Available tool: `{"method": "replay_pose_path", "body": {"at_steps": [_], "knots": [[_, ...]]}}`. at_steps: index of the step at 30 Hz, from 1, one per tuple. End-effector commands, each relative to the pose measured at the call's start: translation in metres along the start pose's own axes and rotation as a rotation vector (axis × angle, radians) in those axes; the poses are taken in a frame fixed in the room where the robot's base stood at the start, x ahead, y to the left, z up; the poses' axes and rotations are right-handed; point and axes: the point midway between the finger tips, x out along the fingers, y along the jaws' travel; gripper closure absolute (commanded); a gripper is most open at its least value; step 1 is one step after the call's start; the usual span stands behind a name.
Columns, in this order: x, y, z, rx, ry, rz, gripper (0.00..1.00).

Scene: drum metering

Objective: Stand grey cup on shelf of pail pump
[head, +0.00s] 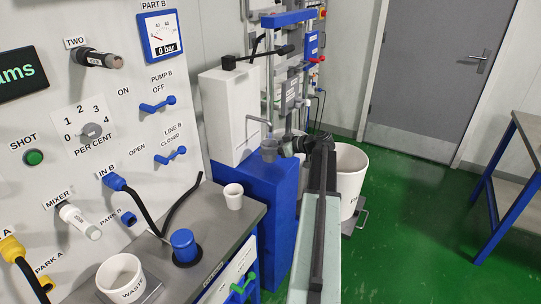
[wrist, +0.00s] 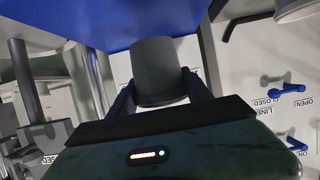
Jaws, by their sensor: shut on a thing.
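My gripper (head: 284,146) is shut on the grey cup (head: 269,151). The cup looks about upright, just below the thin grey spout (head: 257,120) of the pail pump. The pail pump is a white box (head: 230,118) with a black handle on top, standing on a blue cabinet (head: 258,195) whose top front forms the shelf. In the wrist view the cup (wrist: 156,72) sits between my two dark fingers, with the blue cabinet (wrist: 112,20) behind it. I cannot tell whether the cup's base touches the blue top.
A large white pail (head: 350,178) is beyond my arm. Wall levers, hoses and rack fittings lie close by.

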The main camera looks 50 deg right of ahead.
Motion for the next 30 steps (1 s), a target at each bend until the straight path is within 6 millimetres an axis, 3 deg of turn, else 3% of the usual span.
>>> {"method": "replay_pose_path", "body": {"at_steps": [8,14,26,27,28,30], "knots": [[0.006,0.013,-0.001,0.0,0.0,0.0,0.83],[0.02,0.012,0.035,0.0,0.0,0.001,0.83],[0.021,0.012,0.036,0.0,0.0,0.001,0.83],[0.02,0.012,0.034,0.0,0.0,0.001,0.31],[0.02,0.012,0.034,0.0,0.0,0.001,0.23],[0.02,0.011,0.034,0.0,0.0,0.001,0.2]]}}
